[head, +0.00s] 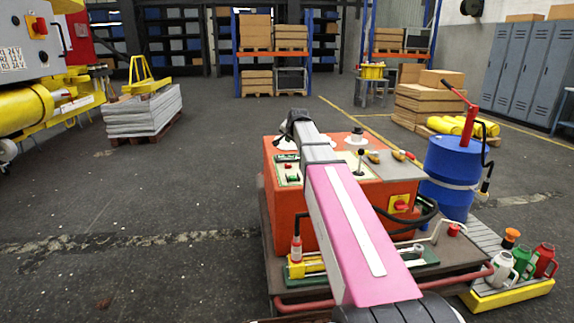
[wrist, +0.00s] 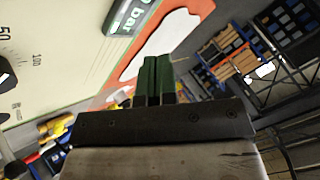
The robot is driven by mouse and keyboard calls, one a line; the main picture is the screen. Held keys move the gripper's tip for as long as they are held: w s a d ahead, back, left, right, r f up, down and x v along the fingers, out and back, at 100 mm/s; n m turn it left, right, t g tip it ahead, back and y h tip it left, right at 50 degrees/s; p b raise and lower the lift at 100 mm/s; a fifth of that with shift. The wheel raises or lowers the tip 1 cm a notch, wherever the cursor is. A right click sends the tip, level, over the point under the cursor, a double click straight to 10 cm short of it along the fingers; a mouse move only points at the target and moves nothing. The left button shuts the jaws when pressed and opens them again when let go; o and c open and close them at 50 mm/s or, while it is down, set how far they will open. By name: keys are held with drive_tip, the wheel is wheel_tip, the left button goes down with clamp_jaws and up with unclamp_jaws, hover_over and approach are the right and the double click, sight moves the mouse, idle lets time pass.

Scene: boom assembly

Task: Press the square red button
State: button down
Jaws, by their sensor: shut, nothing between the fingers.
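The orange control box (head: 340,210) stands on a cart in the middle of the head view. A small pale panel (head: 292,181) on its left part carries a green display and small controls. A small red spot (head: 289,166) shows there, too small to tell if it is the square red button. My arm crosses in front of the box and hides part of it. In the wrist view my gripper (wrist: 158,62) has its two dark green fingers together, empty. Beside them is a pale panel (wrist: 60,60) with a dial and a green "bar" display (wrist: 132,22). No red button shows there.
A red knob on a yellow plate (head: 400,205) sits on the box's front. A lever (head: 360,160) stands on top. A blue drum (head: 452,175) with a red pump and a tray of cans (head: 510,270) are at the right.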

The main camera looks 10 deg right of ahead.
sight(289, 165)
drive_tip(key=shift+f, duration=4.45)
drive_tip(key=shift+f, duration=0.4)
drive_tip(key=shift+f, duration=0.5)
drive_tip(key=shift+r, duration=0.9)
drive_tip(key=shift+r, duration=0.15)
drive_tip(key=shift+r, duration=2.4)
